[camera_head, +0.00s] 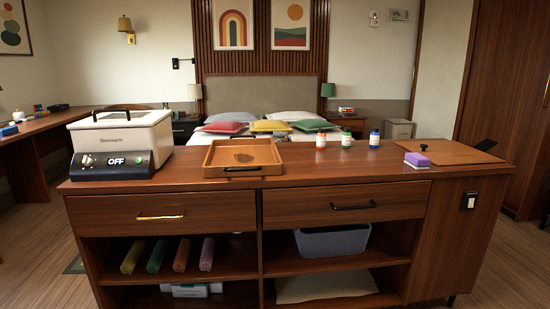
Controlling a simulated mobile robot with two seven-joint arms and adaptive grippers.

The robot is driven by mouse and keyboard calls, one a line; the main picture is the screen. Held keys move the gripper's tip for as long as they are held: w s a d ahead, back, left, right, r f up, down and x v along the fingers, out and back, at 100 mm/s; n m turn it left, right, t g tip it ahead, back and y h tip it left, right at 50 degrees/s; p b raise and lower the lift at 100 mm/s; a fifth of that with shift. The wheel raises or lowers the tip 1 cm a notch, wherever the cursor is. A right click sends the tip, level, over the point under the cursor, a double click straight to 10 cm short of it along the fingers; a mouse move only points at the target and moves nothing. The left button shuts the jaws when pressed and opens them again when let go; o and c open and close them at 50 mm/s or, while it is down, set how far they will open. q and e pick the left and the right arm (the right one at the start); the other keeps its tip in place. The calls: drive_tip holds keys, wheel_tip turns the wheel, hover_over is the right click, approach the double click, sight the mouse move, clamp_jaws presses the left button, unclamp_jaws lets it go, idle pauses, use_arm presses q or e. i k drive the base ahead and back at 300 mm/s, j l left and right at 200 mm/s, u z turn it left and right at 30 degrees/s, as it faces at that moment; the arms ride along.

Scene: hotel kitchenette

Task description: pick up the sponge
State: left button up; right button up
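The sponge (416,160) is a small block with a purple top and a pale lower layer. It lies on the wooden counter (330,176) toward its right end, close to the front edge. It is just left of a wooden board with a black knob and touches or nearly touches it; I cannot tell which. Nothing covers the sponge. Neither of my grippers is in view.
A white appliance (120,143) reading OFF stands at the counter's left end, beside a wooden tray (243,158). Several small bottles (346,139) stand behind. The wooden board (452,152) lies at right. Counter between tray and sponge is clear in front. Two drawers are shut below.

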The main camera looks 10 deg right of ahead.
sight(418, 162)
drive_tip(key=l+u, duration=0.55)
drive_tip(key=u, duration=0.2)
drive_tip(key=l+u, duration=0.35)
drive_tip(key=k+l+u, duration=0.2)
drive_tip(key=l, duration=0.25)
drive_tip(key=k+l+u, duration=0.2)
drive_tip(key=l, duration=0.25)
drive_tip(key=k+l, duration=0.35)
drive_tip(key=l, duration=0.15)
drive_tip(key=k+l+u, duration=0.15)
drive_tip(key=k+l, duration=0.15)
drive_tip(key=l, duration=0.15)
